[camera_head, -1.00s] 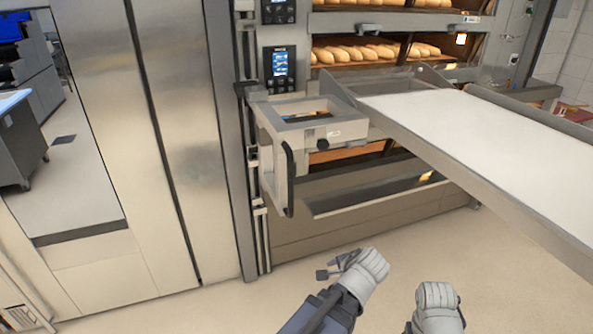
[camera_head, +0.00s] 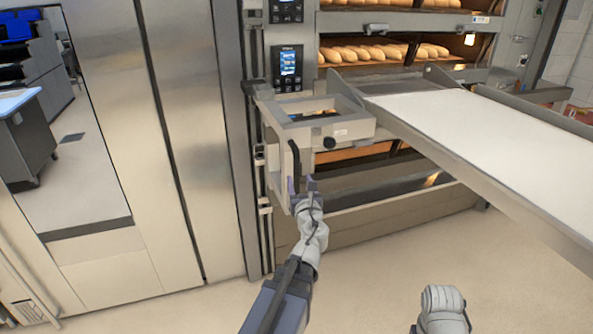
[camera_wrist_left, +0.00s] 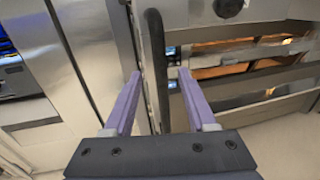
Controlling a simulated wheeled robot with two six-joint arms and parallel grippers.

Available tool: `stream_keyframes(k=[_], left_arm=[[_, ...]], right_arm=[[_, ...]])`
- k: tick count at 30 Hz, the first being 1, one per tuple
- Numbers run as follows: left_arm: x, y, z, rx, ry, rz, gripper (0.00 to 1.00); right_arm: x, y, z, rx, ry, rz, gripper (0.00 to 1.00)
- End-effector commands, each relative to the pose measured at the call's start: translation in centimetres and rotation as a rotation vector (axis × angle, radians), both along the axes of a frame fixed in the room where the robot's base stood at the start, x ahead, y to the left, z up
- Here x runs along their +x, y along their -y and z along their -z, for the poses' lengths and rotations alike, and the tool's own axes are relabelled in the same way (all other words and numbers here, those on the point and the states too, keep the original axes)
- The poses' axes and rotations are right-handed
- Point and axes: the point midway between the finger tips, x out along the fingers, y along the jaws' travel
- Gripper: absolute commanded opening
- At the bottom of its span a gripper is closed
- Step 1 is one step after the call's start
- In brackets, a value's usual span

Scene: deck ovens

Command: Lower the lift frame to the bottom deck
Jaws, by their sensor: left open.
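The lift frame (camera_head: 355,130) is a grey metal bracket on the front of the oven, level with the loader's white belt. A black vertical handle (camera_head: 294,165) hangs at its left side; it also shows in the left wrist view (camera_wrist_left: 155,65). My left gripper (camera_head: 302,182) is open at the handle's lower end. In the left wrist view my gripper's purple fingers (camera_wrist_left: 158,85) stand apart, with the handle in line between them; I cannot tell if they touch it. Of my right arm only a grey part shows at the bottom; its fingers are not visible.
The long loader with a white belt (camera_head: 480,120) reaches from the oven to the right edge. Loaves (camera_head: 375,53) lie in the upper decks. A control panel (camera_head: 287,65) sits above the frame. Steel cabinet doors (camera_head: 180,130) stand left. The floor (camera_head: 380,275) in front is clear.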

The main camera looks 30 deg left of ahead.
Motion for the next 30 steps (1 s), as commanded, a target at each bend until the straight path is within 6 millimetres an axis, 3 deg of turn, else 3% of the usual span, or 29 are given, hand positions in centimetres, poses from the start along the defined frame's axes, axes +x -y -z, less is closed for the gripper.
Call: stream_keyframes(k=[12,23,30], left_arm=[[4.9,-3.8,0.0,-0.003,0.001,-0.001,0.57],[5.4,-4.3,0.0,-0.003,0.001,-0.001,0.57],[5.4,-4.3,0.0,-0.003,0.001,-0.001,0.30]], right_arm=[[0.0,0.0,0.0,0.000,0.000,0.000,0.81],[0.0,0.0,0.0,0.000,0.000,0.000,0.81],[0.0,0.0,0.0,0.000,0.000,0.000,0.81]])
